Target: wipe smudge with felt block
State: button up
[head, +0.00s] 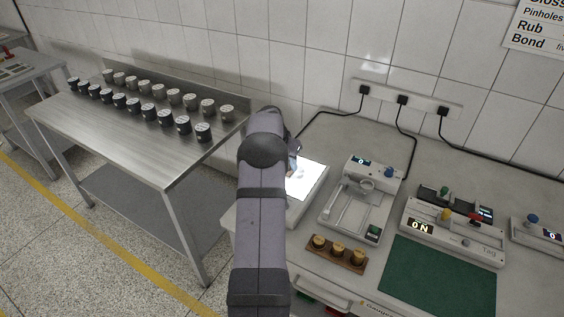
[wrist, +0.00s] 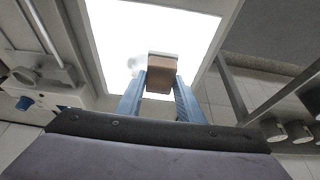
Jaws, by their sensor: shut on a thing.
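My gripper (wrist: 160,88) is shut on the felt block (wrist: 174,80), a brown block with a pale layer along its far edge. Its two blue fingers sit on either side of the block. The block is over a bright white lit panel (wrist: 115,40); I cannot tell whether it touches. A faint grey smudge (wrist: 135,64) shows on the panel just left of the block in the wrist view. In the head view my arm hides most of the gripper and part of the lit panel (head: 303,178).
A device with a dish and blue knob (head: 360,195) stands right of the panel. A wooden holder with brass weights (head: 339,254) and a green mat (head: 440,278) lie nearer. A steel table (head: 150,150) with several dark-sided cans stands left.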

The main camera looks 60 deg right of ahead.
jog(key=shift+s, duration=0.3)
jog(key=shift+s+f+b, duration=0.15)
jog(key=shift+s+b, duration=0.3)
jog(key=shift+s, duration=1.25)
jog(key=shift+s, duration=1.8)
jog(key=shift+a, duration=0.1)
jog(key=shift+a+r+b, duration=0.2)
jog(key=shift+a+b, duration=0.5)
jog(key=shift+a, duration=0.3)
jog(key=shift+w, duration=0.15)
